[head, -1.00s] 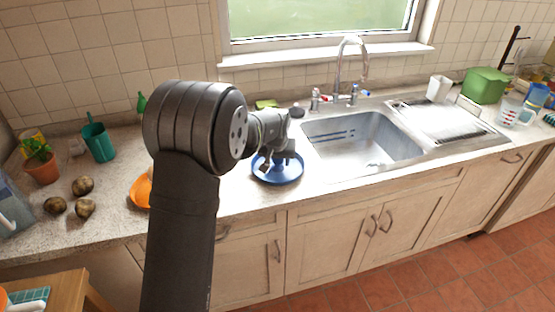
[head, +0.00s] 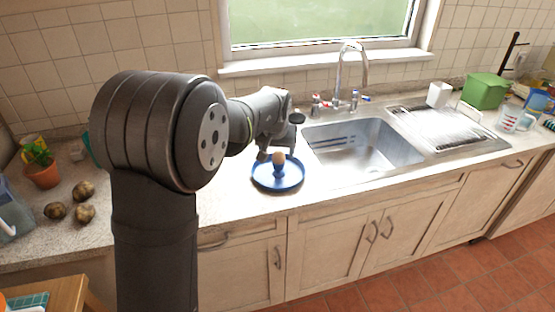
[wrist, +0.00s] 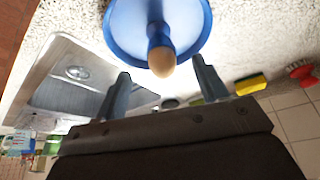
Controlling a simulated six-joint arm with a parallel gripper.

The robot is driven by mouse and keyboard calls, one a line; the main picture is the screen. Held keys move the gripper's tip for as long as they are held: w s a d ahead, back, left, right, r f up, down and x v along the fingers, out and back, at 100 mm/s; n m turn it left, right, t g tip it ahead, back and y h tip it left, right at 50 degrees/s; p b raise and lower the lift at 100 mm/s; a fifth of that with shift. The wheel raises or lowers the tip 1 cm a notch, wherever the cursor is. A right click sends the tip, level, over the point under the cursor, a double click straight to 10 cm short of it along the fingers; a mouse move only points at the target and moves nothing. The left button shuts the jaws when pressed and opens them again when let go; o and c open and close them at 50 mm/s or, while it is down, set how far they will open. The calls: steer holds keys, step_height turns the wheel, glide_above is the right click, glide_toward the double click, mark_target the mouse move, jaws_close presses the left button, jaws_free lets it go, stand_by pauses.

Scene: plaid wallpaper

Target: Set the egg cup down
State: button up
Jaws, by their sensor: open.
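The blue egg cup (head: 280,170) stands upright on a round blue dish (head: 262,178) on the counter, left of the sink. A brown egg (head: 279,158) sits in its top. In the wrist view the egg cup (wrist: 157,34) and the egg (wrist: 162,62) show in front of the blue dish (wrist: 195,22). My gripper (wrist: 162,84) is open, its two fingers spread apart with the egg between and beyond their tips. In the head view my gripper (head: 277,152) is just above and behind the egg cup, partly hidden by its own wrist.
The sink (head: 365,148) and tap (head: 350,75) lie right of the dish. A yellow-green sponge (wrist: 250,84) and a red object (wrist: 302,74) show in the wrist view. Potatoes (head: 83,190) and a potted plant (head: 40,168) stand at the left. Counter in front of the dish is clear.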

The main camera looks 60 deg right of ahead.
mark_target(278, 154)
steer(key=shift+v, duration=1.4)
steer(key=shift+f, duration=0.15)
steer(key=x, duration=1.2)
steer(key=shift+f, duration=0.1)
step_height(278, 154, up, 3)
steer(key=shift+f, duration=0.1)
steer(key=shift+r, duration=0.55)
